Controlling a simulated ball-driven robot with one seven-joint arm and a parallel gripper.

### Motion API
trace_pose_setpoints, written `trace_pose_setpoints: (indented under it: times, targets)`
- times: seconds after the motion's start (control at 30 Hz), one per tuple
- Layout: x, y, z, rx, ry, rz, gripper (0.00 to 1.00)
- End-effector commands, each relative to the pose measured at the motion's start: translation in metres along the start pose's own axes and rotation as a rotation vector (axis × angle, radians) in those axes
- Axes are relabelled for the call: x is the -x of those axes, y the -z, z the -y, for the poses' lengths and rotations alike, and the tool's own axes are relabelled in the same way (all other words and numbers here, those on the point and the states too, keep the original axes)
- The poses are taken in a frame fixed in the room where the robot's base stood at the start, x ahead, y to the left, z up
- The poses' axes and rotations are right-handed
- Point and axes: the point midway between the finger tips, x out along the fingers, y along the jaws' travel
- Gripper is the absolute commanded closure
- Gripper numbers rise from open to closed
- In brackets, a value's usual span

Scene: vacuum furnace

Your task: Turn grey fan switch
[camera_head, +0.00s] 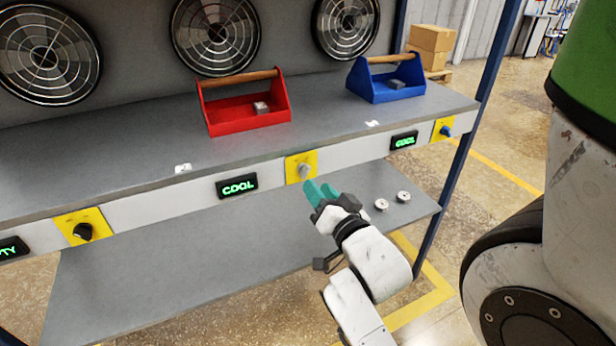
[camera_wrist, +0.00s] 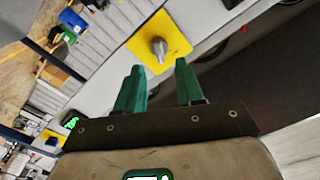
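The grey fan switch (camera_head: 304,170) is a small knob on a yellow plate on the front edge of the bench, in the middle. It also shows in the wrist view (camera_wrist: 159,48), just beyond the fingertips. My gripper (camera_head: 320,190) has green fingers and is just below and right of the knob in the head view. In the wrist view the fingers (camera_wrist: 157,66) are apart, with nothing between them. The knob appears ahead of the gap, and I cannot tell whether a finger touches it.
A black switch (camera_head: 83,231) is on the left and a blue switch (camera_head: 446,131) on the right. A red toolbox (camera_head: 242,115) and a blue toolbox (camera_head: 386,88) stand on the bench. A lower shelf (camera_head: 200,255) lies beneath.

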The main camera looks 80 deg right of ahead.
Motion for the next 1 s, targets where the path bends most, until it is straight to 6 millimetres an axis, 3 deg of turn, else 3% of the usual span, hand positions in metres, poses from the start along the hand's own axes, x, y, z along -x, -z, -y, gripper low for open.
trace_pose_setpoints:
  times: [0.3,0.77,1.0]
  targets:
    - [-0.045,0.000,0.000,0.001,0.000,0.000,0.63]
    - [-0.056,-0.001,0.000,0.001,-0.001,0.002,0.63]
    - [-0.056,-0.001,0.000,0.001,-0.001,0.002,0.84]
